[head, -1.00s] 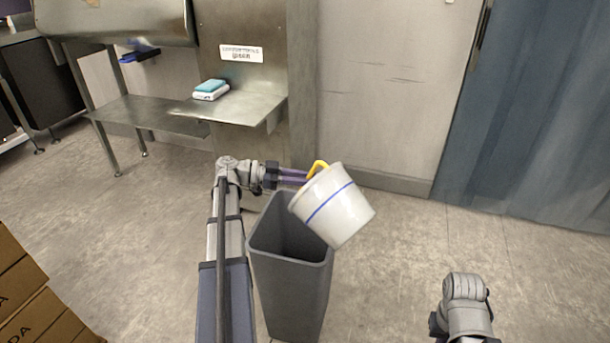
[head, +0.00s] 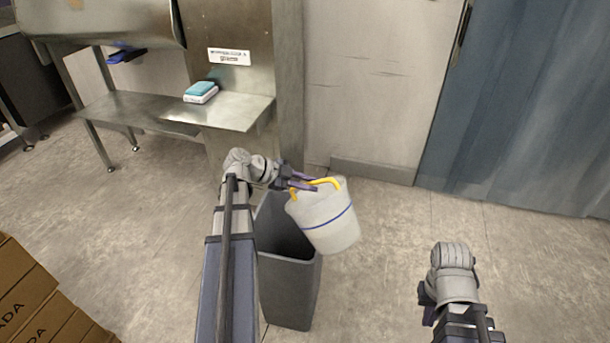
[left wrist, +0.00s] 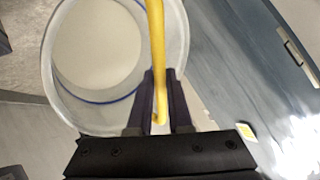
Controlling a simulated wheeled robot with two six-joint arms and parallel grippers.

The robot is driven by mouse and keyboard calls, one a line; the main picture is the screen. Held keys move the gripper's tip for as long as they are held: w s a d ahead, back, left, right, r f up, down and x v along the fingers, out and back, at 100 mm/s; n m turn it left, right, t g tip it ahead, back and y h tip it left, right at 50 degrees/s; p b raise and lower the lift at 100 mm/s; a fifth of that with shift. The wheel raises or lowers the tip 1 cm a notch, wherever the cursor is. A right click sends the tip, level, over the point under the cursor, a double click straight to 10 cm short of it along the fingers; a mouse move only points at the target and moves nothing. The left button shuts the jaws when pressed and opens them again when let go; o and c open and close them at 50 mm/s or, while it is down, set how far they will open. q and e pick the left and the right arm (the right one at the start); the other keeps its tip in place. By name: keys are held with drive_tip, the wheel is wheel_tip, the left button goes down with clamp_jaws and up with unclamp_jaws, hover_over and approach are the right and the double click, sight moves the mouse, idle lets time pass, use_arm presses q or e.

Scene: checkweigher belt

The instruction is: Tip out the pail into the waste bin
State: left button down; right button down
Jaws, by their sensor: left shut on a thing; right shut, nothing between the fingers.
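The pail (head: 327,217) is white with a blue band and a yellow handle (head: 324,183). My left gripper (head: 300,183) is shut on the yellow handle, which also shows between its fingers in the left wrist view (left wrist: 158,75). The pail hangs slightly tilted above the right side of the waste bin (head: 289,290), a tall grey open bin. In the left wrist view the pail's inside (left wrist: 98,45) looks pale and empty. My right gripper (head: 428,308) is low at the right, partly hidden by its own wrist, away from the pail.
Stacked cardboard boxes (head: 35,300) stand at the lower left. A steel bench (head: 235,111) with a blue and white item (head: 201,92) is behind the bin. The floor around the bin is mostly clear.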

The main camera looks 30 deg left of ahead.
use_arm(q)
drive_tip(key=d+r+y+p, duration=0.1)
drive_tip(key=d+m+y+p, duration=0.1)
drive_tip(key=p, duration=0.1)
drive_tip(key=shift+s+d+r+m+y, duration=0.2)
drive_tip(key=shift+s+r+m+y, duration=0.1)
drive_tip(key=shift+r+y, duration=0.1)
drive_tip(key=shift+d+m+y+p, duration=0.3)
drive_tip(key=shift+y+p, duration=0.2)
drive_tip(key=shift+p, duration=0.2)
drive_tip(key=shift+d+r+y, duration=0.1)
drive_tip(key=shift+d+y, duration=0.15)
drive_tip(key=shift+y, duration=0.35)
wheel_tip(320, 180, up, 6)
drive_tip(key=p, duration=0.7)
hover_over(319, 183)
drive_tip(key=shift+r, duration=0.15)
drive_tip(key=c, duration=1.3)
unclamp_jaws()
drive_tip(key=shift+c, duration=0.2)
clamp_jaws()
